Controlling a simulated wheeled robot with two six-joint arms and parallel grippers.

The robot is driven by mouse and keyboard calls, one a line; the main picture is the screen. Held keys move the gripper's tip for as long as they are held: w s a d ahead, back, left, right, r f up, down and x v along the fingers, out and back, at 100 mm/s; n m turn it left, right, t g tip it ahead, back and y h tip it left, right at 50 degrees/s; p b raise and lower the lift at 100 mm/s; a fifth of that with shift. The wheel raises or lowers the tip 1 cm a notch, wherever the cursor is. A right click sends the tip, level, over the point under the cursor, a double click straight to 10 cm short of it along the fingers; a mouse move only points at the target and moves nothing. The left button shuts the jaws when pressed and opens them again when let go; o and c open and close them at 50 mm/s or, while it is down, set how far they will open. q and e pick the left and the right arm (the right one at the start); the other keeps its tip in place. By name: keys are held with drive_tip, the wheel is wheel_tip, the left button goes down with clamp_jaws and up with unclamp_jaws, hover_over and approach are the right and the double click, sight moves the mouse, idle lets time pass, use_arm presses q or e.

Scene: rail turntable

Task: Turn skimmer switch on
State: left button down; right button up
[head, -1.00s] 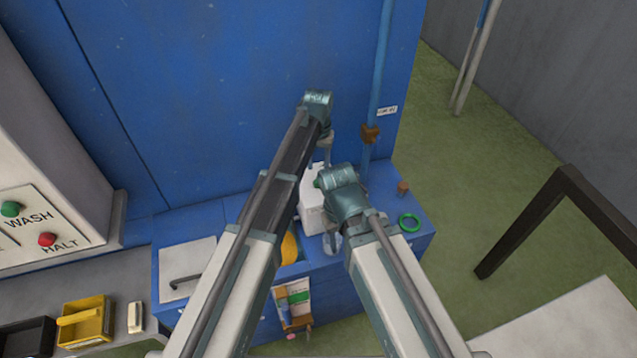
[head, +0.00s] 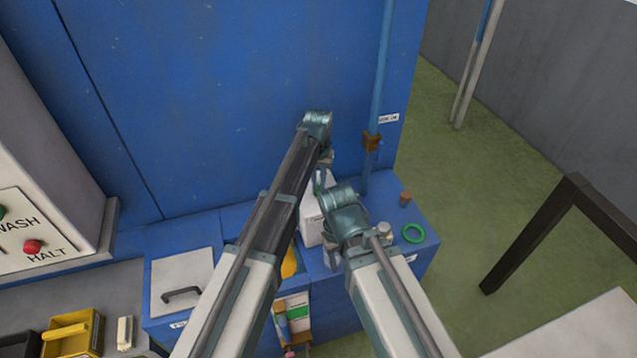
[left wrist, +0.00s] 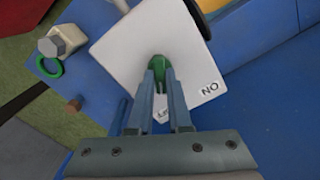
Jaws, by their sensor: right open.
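The skimmer box (head: 311,226) is white and stands on the blue cabinet; my arms partly hide it in the head view. In the left wrist view its white face (left wrist: 118,50) carries a green switch lever (left wrist: 158,63) and an ON label, upside down there. My left gripper (left wrist: 160,77) is at the lever, its fingers close on both sides of it with green between them. In the head view, my left gripper (head: 319,182) is over the box, mostly hidden by its own wrist. My right gripper (head: 333,256) is open, low beside the box's right side.
A green ring (head: 414,233), a brown cork (head: 405,198) and a pale metallic piece (head: 384,230) lie right of the box. A blue pipe (head: 381,70) rises behind. A handled white lid (head: 181,279) and a yellow tray (head: 76,334) are at left.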

use_arm(q)
drive_tip(key=shift+n, duration=0.3)
drive_tip(key=n, duration=0.5)
drive_tip(key=shift+n, duration=0.3)
drive_tip(key=n, duration=0.5)
drive_tip(key=shift+n, duration=0.3)
idle(0.3)
drive_tip(key=c, duration=0.8)
unclamp_jaws()
drive_tip(key=shift+c, duration=0.2)
drive_tip(key=shift+r, duration=0.1)
